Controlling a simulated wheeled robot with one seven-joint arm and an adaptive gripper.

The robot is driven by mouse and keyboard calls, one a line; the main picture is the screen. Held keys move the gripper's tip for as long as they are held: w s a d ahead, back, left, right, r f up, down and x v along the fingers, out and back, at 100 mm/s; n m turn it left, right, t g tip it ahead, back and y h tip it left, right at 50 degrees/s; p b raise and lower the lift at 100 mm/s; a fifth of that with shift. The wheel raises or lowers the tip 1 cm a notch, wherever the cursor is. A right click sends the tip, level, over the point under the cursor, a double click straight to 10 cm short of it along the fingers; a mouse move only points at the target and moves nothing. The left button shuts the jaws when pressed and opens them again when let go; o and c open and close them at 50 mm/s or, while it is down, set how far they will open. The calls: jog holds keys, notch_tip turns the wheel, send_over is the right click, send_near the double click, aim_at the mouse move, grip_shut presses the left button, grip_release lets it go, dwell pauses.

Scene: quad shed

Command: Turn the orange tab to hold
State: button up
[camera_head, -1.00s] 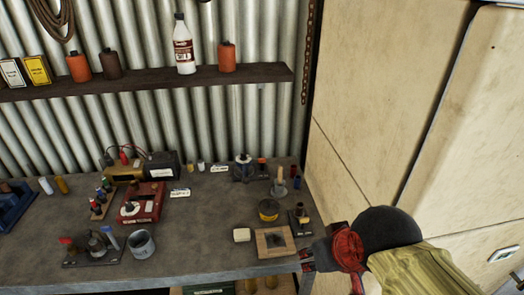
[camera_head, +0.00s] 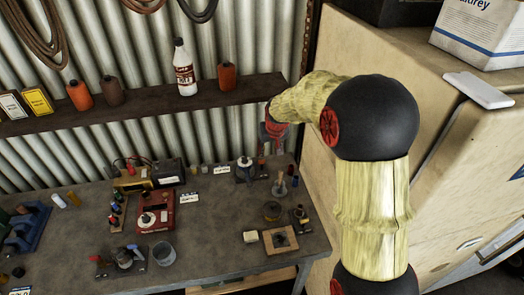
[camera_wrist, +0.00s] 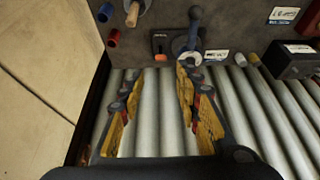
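In the head view this dark fixture (camera_head: 245,172) sits at the back of the bench; the tab itself is too small to make out there. My gripper (camera_wrist: 160,108) is open and empty, its two yellow-padded fingers wide apart in front of the corrugated wall. In the head view my gripper (camera_head: 273,140) hangs above the fixture, slightly right, partly hidden by my arm.
A shelf (camera_head: 140,107) with bottles runs along the wall above the bench. A pale cabinet (camera_head: 318,140) closes off the right side. A wooden-handled tool (camera_head: 281,182), cylinders and a red box (camera_head: 155,212) stand near the fixture. White labels (camera_head: 221,169) lie beside it.

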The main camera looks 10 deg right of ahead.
jog(key=p, duration=0.7)
send_near(262, 160)
jog(key=shift+p+x, duration=0.55)
jog(key=shift+x, duration=4.05)
jog(key=c, duration=0.3)
grip_shut()
